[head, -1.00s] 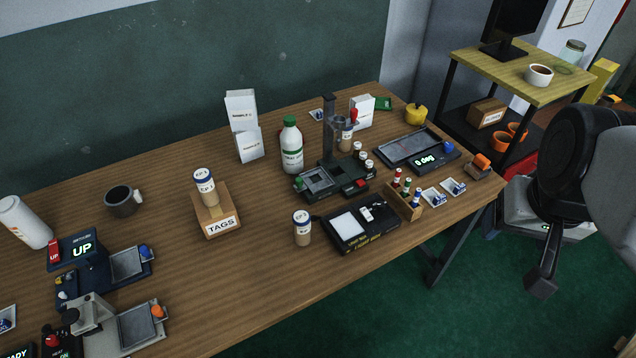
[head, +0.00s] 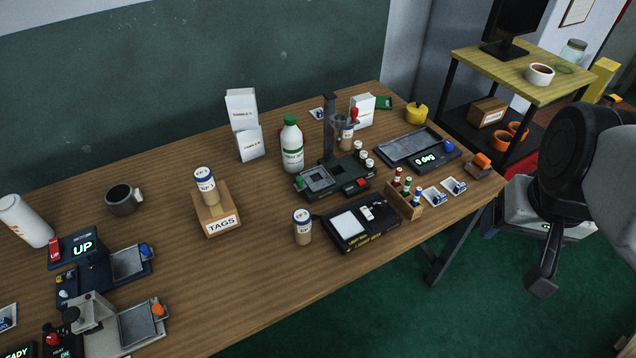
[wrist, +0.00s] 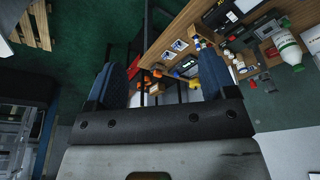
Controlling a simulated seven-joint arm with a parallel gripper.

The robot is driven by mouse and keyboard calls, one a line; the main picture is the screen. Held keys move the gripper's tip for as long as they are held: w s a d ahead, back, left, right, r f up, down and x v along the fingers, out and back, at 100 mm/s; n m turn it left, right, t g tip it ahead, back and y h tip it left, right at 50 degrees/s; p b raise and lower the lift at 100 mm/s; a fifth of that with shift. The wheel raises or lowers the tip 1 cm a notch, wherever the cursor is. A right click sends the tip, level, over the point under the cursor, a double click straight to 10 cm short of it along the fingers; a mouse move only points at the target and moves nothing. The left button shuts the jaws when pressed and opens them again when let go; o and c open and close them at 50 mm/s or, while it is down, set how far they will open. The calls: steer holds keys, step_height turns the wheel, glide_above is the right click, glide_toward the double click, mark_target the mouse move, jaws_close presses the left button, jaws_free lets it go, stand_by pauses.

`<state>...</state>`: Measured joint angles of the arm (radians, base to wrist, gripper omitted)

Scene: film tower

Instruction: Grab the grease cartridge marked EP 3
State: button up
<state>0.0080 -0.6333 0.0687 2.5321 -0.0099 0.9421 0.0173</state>
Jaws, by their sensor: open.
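A tan cartridge with a white, blue-edged cap (head: 205,186) stands upright on the wooden TAGS box (head: 220,224); its label looks like EP 1. A similar cartridge (head: 302,228) stands on the table left of a black device; its number is too small to read. A third tan cartridge-like piece (head: 345,139) sits in the dark upright stand, partly hidden, its label unreadable. I cannot tell which is marked EP 3. My gripper (wrist: 160,82) is open and empty, with two blue fingers apart in the wrist view. It is off the table's right side, away from every cartridge.
The black device with a bright panel (head: 378,234) lies beside the table cartridge. A white bottle with a green cap (head: 291,150) and the stand (head: 328,125) are behind. A mug (head: 122,200) is at left. Bare tabletop (head: 255,275) lies in front of the cartridges.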

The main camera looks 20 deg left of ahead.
steer(key=shift+a, duration=0.1)
steer(key=m+g+y, duration=0.4)
steer(key=m+y, duration=0.5)
steer(key=y, duration=0.1)
glide_toward(310, 222)
steer(key=s+d+r, duration=0.6)
steer(key=s+r, duration=0.1)
steer(key=r, duration=0.1)
steer(key=w+a+f+m+t+y, duration=0.1)
steer(key=a+f+m, duration=0.2)
steer(key=f, duration=0.1)
steer(key=w+a+f+m+t+y, duration=0.1)
steer(key=w+a+f+m, duration=0.1)
steer(key=a+f+m, duration=0.1)
steer(key=w+a+f+m+t+y, duration=0.1)
steer(key=w+a+f+m, duration=0.1)
steer(key=f+m, duration=0.2)
steer(key=shift+w+a+f+y, duration=0.15)
steer(key=shift+a+f, duration=0.05)
steer(key=shift+f, duration=0.25)
steer(key=shift+w+a+f+y, duration=0.1)
steer(key=shift+a+f+y, duration=0.1)
steer(key=shift+f, duration=0.25)
steer(key=shift+a, duration=0.1)
steer(key=shift+x, duration=1.2)
steer(key=shift+a+f, duration=0.1)
steer(key=shift+f, duration=0.05)
